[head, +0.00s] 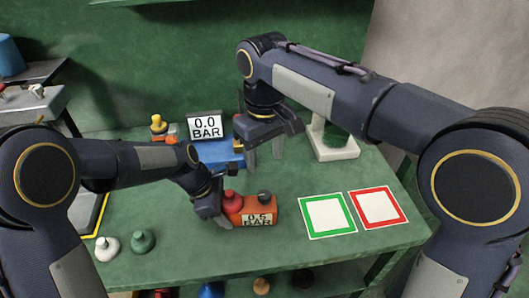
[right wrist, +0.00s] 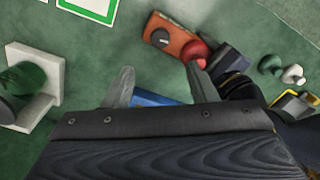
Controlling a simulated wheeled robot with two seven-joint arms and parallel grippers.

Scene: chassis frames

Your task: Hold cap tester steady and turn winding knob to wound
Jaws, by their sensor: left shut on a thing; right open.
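The cap tester looks to be the orange box (head: 262,212) with a "0.5 BAR" label on its front. It has a red round part (head: 233,202) at its left end and a dark knob (head: 264,196) on top at the right. In the right wrist view the dark knob (right wrist: 160,38) shows a pale mark. My left gripper (head: 222,212) is shut on the box's left end, by the red part. My right gripper (head: 265,152) is open and empty, above and behind the box, its fingers (right wrist: 160,87) apart and clear of the knob.
A blue device (head: 218,152) with a "0.0 BAR" display (head: 205,125) stands behind. A white stand (head: 338,150) is at back right. Green-framed (head: 328,215) and red-framed (head: 378,207) squares lie right. White (head: 106,248) and green (head: 143,240) caps stand front left.

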